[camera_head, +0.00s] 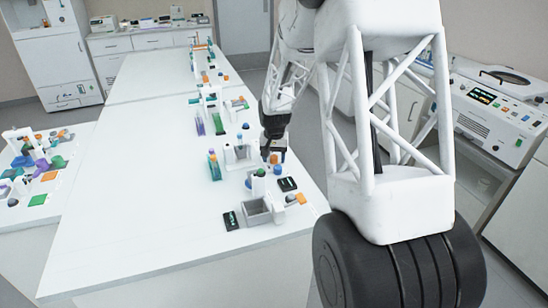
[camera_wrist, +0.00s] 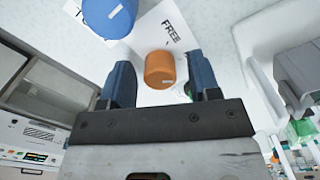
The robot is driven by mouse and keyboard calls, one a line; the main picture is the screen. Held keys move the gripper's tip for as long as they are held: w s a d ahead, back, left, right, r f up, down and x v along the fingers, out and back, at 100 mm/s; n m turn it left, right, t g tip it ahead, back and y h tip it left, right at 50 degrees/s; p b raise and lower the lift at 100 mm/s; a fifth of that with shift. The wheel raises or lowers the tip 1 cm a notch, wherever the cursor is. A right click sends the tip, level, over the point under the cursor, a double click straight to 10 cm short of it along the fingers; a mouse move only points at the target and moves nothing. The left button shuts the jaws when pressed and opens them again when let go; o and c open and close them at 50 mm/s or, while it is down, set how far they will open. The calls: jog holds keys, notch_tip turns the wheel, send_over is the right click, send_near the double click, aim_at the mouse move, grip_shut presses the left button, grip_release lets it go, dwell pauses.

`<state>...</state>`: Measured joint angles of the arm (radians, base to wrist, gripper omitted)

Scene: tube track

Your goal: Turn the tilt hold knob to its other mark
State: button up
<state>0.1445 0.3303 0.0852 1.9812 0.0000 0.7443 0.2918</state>
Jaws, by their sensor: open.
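In the wrist view, an orange knob (camera_wrist: 159,68) with a small pale line on its side stands on a white plate (camera_wrist: 190,30). The plate carries the word FREE and a dark tick; I take this as the tilt hold knob. My gripper (camera_wrist: 163,78) is open, with its blue fingers on either side of the orange knob. I see a gap on each side. Which mark the knob points to is unclear. In the head view, my gripper (camera_head: 272,150) is over the table's right side, and the orange knob (camera_head: 273,159) is tiny beneath it.
A blue knob (camera_wrist: 108,16) stands close by at upper left in the wrist view. In the head view, a grey open box (camera_head: 258,211) and dark display panels (camera_head: 231,221) are nearer. The table's left side is clear.

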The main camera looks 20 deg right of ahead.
jog(key=shift+c, duration=0.4)
jog(key=c, duration=0.8)
jog(key=shift+c, duration=0.2)
jog(key=shift+n, duration=0.4)
jog(key=n, duration=1.3)
jog(key=o, duration=0.9)
